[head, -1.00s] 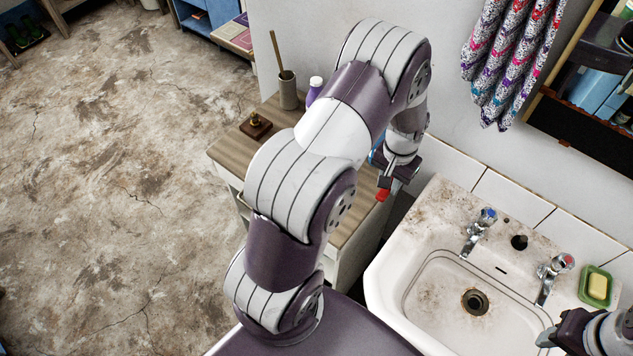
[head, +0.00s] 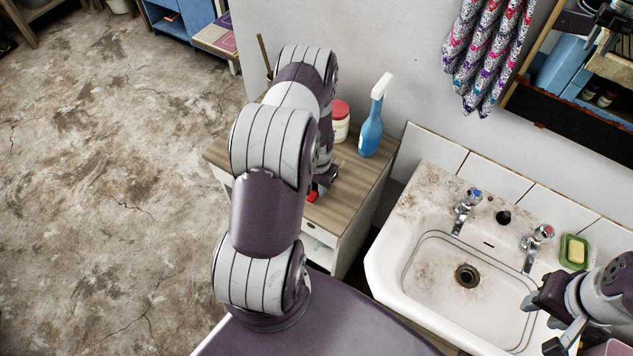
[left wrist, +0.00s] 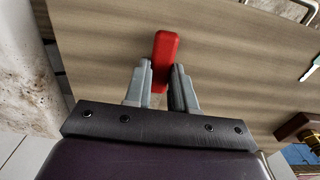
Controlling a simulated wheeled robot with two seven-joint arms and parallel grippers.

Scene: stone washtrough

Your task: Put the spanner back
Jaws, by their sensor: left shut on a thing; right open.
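My left gripper (head: 322,184) is over the wooden top of the cabinet left of the basin, partly hidden by my own arm. It is shut on a red, bar-shaped thing (head: 312,196). In the left wrist view the red thing (left wrist: 166,45) sticks out between the two grey fingers (left wrist: 161,86). It may be the spanner's handle, but no jaw end shows. A small tool with a pale teal part (left wrist: 311,70) lies at the right edge of that view, cut off. My right gripper (head: 541,322) is open and empty over the basin's right front.
On the cabinet top (head: 350,205) stand a blue spray bottle (head: 371,130) and a white jar with a red lid (head: 340,120) at the back. A brown wooden block (left wrist: 295,127) is at right in the wrist view. The white basin (head: 420,290) has taps and a soap dish (head: 574,250).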

